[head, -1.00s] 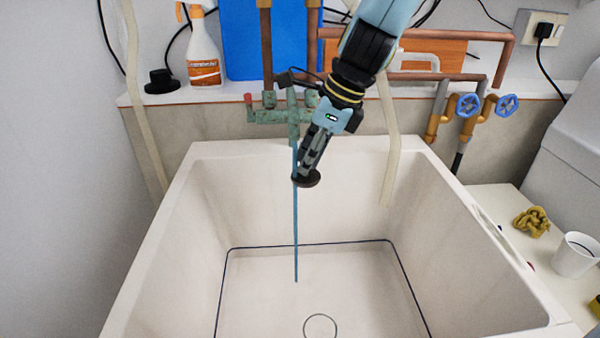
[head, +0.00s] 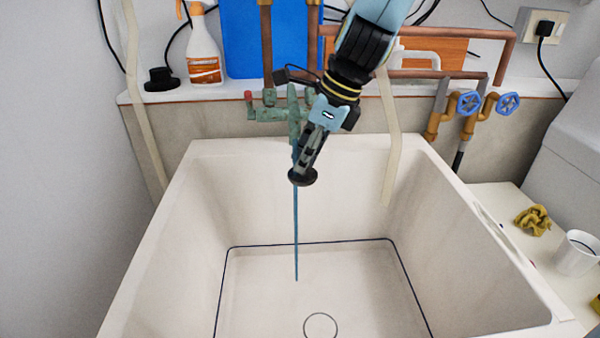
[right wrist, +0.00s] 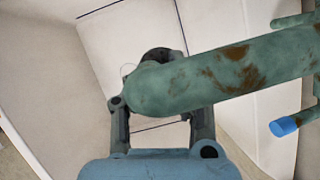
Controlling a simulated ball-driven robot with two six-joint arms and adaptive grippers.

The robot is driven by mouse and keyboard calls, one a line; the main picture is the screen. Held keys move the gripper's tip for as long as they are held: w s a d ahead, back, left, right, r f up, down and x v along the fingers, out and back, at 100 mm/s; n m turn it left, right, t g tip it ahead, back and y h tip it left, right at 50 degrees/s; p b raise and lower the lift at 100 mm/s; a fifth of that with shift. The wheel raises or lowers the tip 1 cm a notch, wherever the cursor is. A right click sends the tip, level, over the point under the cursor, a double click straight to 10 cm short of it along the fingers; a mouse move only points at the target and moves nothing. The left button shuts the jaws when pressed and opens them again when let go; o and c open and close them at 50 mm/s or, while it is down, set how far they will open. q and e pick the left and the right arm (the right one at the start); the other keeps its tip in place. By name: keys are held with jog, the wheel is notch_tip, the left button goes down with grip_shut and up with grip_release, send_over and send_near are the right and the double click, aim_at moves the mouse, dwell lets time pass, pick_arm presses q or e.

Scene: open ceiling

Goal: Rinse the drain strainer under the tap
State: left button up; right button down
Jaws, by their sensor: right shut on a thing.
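The drain strainer (head: 302,177) is a small dark disc in the jaws of my right gripper (head: 308,160), held above the sink basin (head: 250,190). In the right wrist view the strainer (right wrist: 160,54) shows only in part behind the green tap spout. The greenish, corroded tap (head: 294,112) is at the back of the sink, just left of my gripper. A thin blue water stream (head: 296,235) runs down into the basin and overlaps the strainer's left side in the head view. I cannot tell whether it strikes the strainer. My left gripper is out of view.
The spray bottle (head: 204,50) and a black knobbed object (head: 160,80) stand on the back ledge. Pale hoses hang over both sides of the sink. Blue-wheeled valves (head: 468,103), a yellow cloth (head: 533,220) and a white cup (head: 576,254) are at right. The basin is clear.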

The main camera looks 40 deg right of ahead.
jog(key=shift+s+d, duration=0.15)
jog(key=shift+d, duration=0.2)
jog(key=s+a+p, duration=0.2)
jog(key=s+a, duration=0.1)
jog(key=s, duration=0.4)
jog(key=shift+s+p, duration=0.2)
jog(key=shift+p, duration=0.1)
dwell(1.3)
jog(key=s+a+r+p, duration=0.2)
jog(key=s+r+p, duration=0.2)
jog(key=p, duration=0.1)
jog(key=shift+s, duration=0.3)
